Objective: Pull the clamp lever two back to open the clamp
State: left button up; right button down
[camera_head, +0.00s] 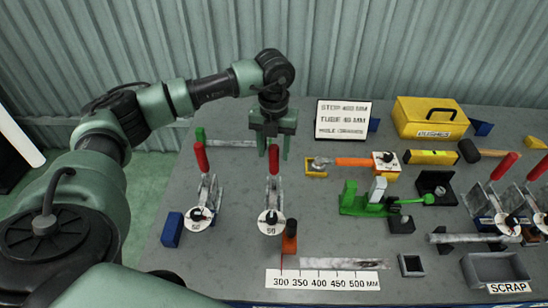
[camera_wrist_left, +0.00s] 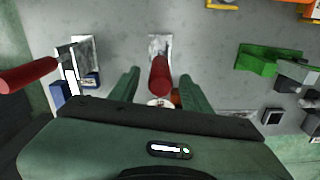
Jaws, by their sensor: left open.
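Two toggle clamps with red levers stand on the left part of the grey bench. The second clamp (camera_head: 272,195) has a white disc marked 50, and its red lever (camera_head: 273,160) stands upright. My left gripper (camera_head: 274,148) points down over that lever's top, with its two green fingers open. In the left wrist view the red lever (camera_wrist_left: 160,75) shows between the spread fingers, with gaps on both sides. I cannot tell how deep it sits between them. The first clamp's red lever (camera_head: 200,157) stands to the left. My right gripper is not in view.
An orange block (camera_head: 290,240) and a ruler strip (camera_head: 322,279) lie in front of the second clamp. A green fixture (camera_head: 365,200) stands to its right. A sign (camera_head: 343,119) stands behind. More red-levered clamps (camera_head: 503,167) and a scrap tray (camera_head: 497,268) are at the right.

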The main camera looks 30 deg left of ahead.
aim_at(274, 162)
pick_arm(q)
notch_tip(274, 162, down, 5)
jog(key=shift+r+p, duration=0.15)
jog(key=shift+p, duration=0.5)
jog(key=shift+f, duration=0.3)
jog(key=c, duration=1)
grip_shut()
jog(key=shift+r, duration=0.15)
